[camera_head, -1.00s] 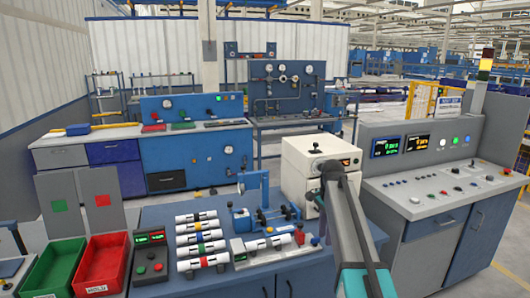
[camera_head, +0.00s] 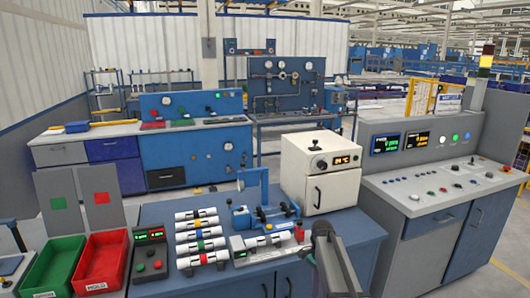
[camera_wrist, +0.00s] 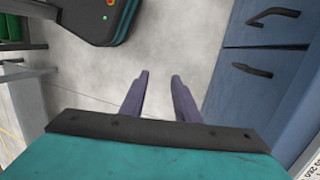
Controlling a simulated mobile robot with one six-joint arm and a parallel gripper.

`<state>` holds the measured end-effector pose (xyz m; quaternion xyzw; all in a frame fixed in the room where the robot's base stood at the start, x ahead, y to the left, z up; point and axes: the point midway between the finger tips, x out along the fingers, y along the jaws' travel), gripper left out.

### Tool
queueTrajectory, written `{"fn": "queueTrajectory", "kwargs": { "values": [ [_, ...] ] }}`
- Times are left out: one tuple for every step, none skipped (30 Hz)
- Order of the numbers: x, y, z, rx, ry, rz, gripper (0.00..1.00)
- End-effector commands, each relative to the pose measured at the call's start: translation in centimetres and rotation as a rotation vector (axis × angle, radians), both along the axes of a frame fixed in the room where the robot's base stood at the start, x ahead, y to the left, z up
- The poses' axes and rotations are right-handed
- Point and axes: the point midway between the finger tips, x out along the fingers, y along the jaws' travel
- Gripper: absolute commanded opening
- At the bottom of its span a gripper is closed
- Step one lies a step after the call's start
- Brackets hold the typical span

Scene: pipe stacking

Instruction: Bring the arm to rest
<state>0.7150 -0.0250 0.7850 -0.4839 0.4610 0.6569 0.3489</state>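My arm shows at the lower right of the head view, in front of the blue workbench (camera_head: 345,222). In the wrist view my gripper (camera_wrist: 160,75) has its two dark fingers apart, with nothing between them. It points down at the grey floor (camera_wrist: 185,40). The fingertips cannot be made out in the head view. Several white pipes (camera_head: 197,232) with coloured bands lie stacked in a column on the bench, to the left of the arm. A blue clamp fixture (camera_head: 262,215) stands beside them.
A white oven (camera_head: 320,168) stands at the bench's back right. A grey control console (camera_head: 440,185) is to the right. A green bin (camera_head: 52,268) and a red bin (camera_head: 102,262) sit at the left. Blue drawers (camera_wrist: 265,60) edge the floor in the wrist view.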

Motion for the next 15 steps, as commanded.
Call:
{"fn": "queueTrajectory", "kwargs": {
  "values": [
    [-1.3, 0.2, -1.6, 0.002, 0.020, 0.006, 0.29],
    [-2.0, 0.3, -2.4, 0.003, 0.030, 0.010, 0.29],
    [-2.8, 0.4, -3.5, 0.006, 0.042, 0.017, 0.29],
    [-3.5, 0.4, -4.3, 0.007, 0.053, 0.022, 0.29],
    [-4.1, 0.5, -5.1, 0.009, 0.063, 0.027, 0.29],
    [-5.0, 0.6, -6.1, 0.012, 0.074, 0.034, 0.29],
    [-5.7, 0.7, -6.9, 0.014, 0.085, 0.041, 0.29],
    [-6.4, 0.8, -7.6, 0.017, 0.092, 0.048, 0.29],
    [-7.3, 0.9, -8.6, 0.021, 0.104, 0.058, 0.29],
    [-8.0, 1.0, -9.3, 0.023, 0.113, 0.064, 0.29],
    [-8.8, 1.0, -10.0, 0.026, 0.121, 0.073, 0.29],
    [-9.7, 1.1, -11.0, 0.031, 0.132, 0.084, 0.29],
    [-10.5, 1.2, -11.6, 0.034, 0.141, 0.093, 0.29],
    [-11.2, 1.3, -12.3, 0.037, 0.149, 0.101, 0.29],
    [-12.2, 1.3, -13.2, 0.043, 0.159, 0.113, 0.29]
  ]
}}
